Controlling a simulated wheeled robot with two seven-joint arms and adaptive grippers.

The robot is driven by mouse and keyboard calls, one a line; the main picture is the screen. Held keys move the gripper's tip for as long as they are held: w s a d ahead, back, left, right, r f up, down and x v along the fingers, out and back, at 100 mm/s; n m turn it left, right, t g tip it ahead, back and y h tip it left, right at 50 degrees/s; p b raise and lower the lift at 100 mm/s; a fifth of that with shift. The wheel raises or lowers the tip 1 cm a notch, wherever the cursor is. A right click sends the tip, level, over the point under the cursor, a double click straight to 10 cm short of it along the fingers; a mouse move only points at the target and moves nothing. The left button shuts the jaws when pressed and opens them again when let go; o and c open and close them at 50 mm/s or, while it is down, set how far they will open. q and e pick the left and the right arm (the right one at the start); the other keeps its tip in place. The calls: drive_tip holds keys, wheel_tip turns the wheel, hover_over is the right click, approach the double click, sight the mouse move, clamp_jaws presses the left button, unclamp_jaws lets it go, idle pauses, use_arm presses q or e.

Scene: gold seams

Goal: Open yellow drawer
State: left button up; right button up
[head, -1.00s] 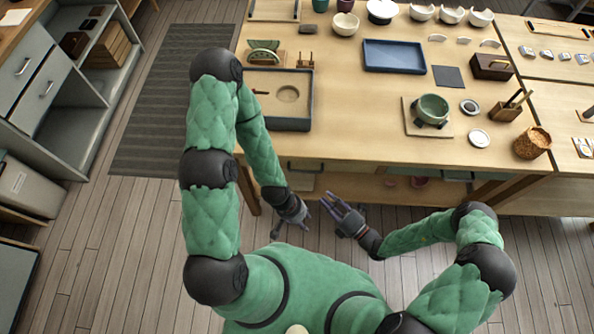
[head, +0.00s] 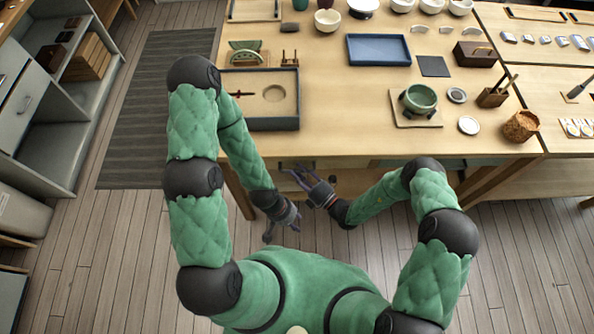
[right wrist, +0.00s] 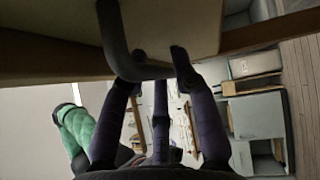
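The pale yellow-cream drawer front (right wrist: 170,25) fills the top of the right wrist view, with a dark bent bar handle (right wrist: 125,62) on it. In the head view the drawer lies under the table's front edge and is mostly hidden. My right gripper (head: 297,175) is at the table's front edge. In the right wrist view its purple fingers (right wrist: 155,78) are spread and reach up at the handle, with no clear grip visible. My left gripper (head: 283,231) hangs empty below and left of it, fingers apart.
The wooden table (head: 340,135) overhangs the drawers. On it are a sand tray (head: 262,122), a blue tray (head: 378,50) and a green bowl (head: 419,98). Grey cabinets (head: 30,110) stand at the left. The floor before the table is clear.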

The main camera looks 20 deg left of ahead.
drive_tip(key=shift+w+a+r, duration=0.1)
drive_tip(key=shift+w+a, duration=0.1)
drive_tip(key=shift+a, duration=0.2)
clamp_jaws()
drive_tip(key=shift+s, duration=0.1)
